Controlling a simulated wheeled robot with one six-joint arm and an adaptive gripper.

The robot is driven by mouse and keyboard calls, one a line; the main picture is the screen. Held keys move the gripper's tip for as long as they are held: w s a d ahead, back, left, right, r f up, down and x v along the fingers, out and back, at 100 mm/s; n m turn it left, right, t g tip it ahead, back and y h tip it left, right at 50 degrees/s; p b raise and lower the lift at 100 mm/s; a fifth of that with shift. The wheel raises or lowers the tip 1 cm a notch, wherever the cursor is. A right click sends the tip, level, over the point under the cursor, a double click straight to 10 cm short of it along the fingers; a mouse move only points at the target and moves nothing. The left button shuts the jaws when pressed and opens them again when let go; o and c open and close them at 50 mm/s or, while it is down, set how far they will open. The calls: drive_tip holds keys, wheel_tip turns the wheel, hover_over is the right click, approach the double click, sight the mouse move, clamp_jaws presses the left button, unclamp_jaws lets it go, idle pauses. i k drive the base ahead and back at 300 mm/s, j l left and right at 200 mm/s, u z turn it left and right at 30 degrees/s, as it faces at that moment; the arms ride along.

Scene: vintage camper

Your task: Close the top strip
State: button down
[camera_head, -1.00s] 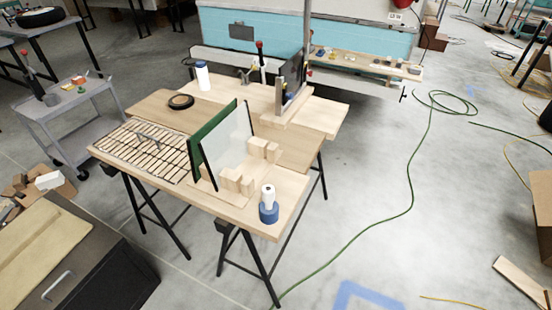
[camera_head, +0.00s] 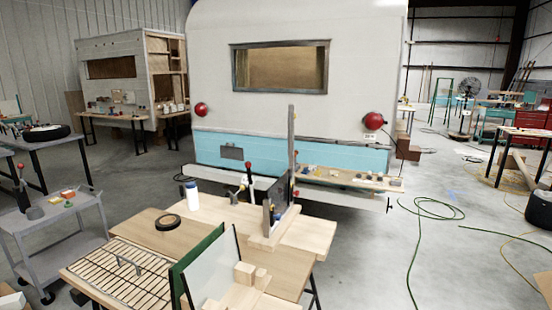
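A tall, narrow grey strip (camera_head: 291,150) stands upright at the fixture on the far end of the wooden worktable. It appears to be the top strip, raised rather than lying flat. Its lower end meets a dark upright panel (camera_head: 277,198) on a pale wooden base (camera_head: 265,242); how it is joined there is too small to tell. A toggle clamp with a red knob (camera_head: 249,167) stands just left of the panel. My gripper is not in view.
The worktable (camera_head: 200,217) also holds a white bottle (camera_head: 192,196), a black ring (camera_head: 168,222), a wire rack (camera_head: 125,275), and a green-edged panel (camera_head: 195,258) with wooden blocks. A camper (camera_head: 300,110) stands behind. A grey cart (camera_head: 62,235) is left; a green hose (camera_head: 418,255) crosses open floor right.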

sight(292, 116)
drive_tip(key=i+l+z, duration=0.1)
drive_tip(key=z, duration=1)
drive_tip(key=i+l, duration=0.1)
drive_tip(key=i, duration=2.65)
drive_tip(key=i+l, duration=0.15)
drive_tip(key=i, duration=2.6)
drive_tip(key=i+l, duration=0.15)
drive_tip(key=i, duration=1.25)
drive_tip(key=u, duration=0.45)
drive_tip(key=i+u, duration=0.1)
drive_tip(key=u, duration=0.8)
drive_tip(key=i+l+u, duration=0.1)
drive_tip(key=u, duration=2.8)
